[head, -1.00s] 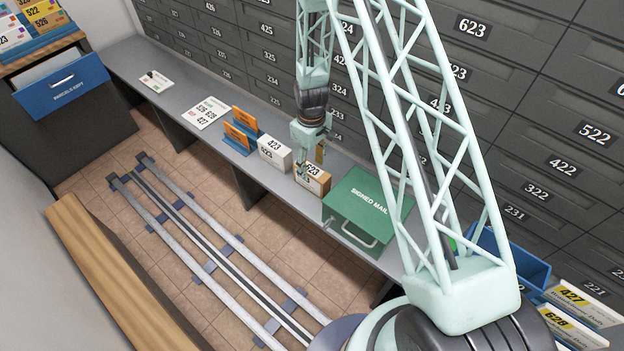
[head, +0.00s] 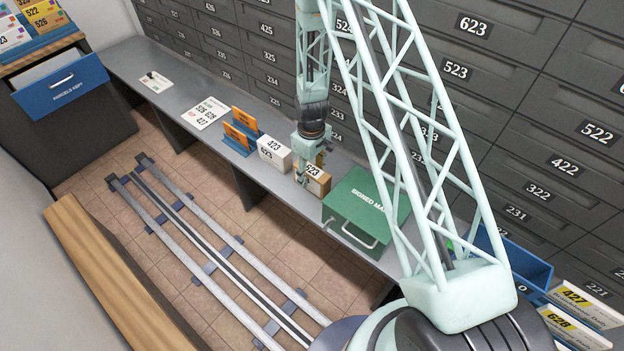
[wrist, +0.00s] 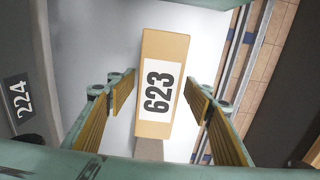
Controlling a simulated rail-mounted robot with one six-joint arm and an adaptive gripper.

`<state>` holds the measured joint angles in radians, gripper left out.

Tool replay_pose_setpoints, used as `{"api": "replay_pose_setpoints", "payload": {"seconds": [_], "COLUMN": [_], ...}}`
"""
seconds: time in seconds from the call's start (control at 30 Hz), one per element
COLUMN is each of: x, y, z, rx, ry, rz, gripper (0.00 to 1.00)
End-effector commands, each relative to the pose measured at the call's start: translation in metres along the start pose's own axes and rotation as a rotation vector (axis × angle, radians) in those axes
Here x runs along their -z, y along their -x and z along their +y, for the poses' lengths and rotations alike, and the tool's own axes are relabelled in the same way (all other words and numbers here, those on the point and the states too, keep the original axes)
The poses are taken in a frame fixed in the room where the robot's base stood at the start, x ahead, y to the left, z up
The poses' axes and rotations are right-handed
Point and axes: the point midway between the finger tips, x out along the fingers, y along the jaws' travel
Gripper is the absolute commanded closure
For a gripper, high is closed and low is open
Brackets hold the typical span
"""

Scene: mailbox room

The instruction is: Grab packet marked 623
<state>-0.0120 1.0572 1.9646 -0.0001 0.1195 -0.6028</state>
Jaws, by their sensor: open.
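The packet marked 623 (wrist: 163,60) is a tan box with a white label in the wrist view. It also shows in the head view as a brown box (head: 322,184) on the grey counter, between a white box and the green case; my gripper partly covers it there. My gripper (head: 309,170) points down over this packet. In the wrist view my gripper (wrist: 160,88) is open, with one yellow-padded finger on each side of the packet and visible gaps to it.
The white 423 box (head: 273,153) and orange items in a blue holder (head: 240,133) stand left of the packet. The green SIGNED MAIL case (head: 362,205) stands close on the right. Dark mailboxes (head: 480,110) rise behind the counter (head: 175,100).

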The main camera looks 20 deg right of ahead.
Motion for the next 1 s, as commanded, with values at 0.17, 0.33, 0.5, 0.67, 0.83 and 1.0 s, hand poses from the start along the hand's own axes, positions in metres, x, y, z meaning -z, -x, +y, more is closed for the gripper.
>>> {"api": "replay_pose_setpoints", "payload": {"seconds": [0.17,0.33,0.5,0.67,0.83,1.0], "x": [-0.001,-0.001,-0.001,-0.001,-0.001,-0.001], "y": [-0.011,-0.029,-0.044,-0.051,-0.051,-0.051], "z": [0.000,0.002,0.002,0.002,0.002,0.002], "rx": [0.001,0.001,0.001,0.001,0.001,0.001], "ry": [0.000,0.000,-0.001,-0.001,-0.001,0.000], "rz": [-0.001,-0.001,0.000,0.002,0.002,0.002], "gripper": [0.53,0.53,0.53,0.53,0.53,0.53]}}
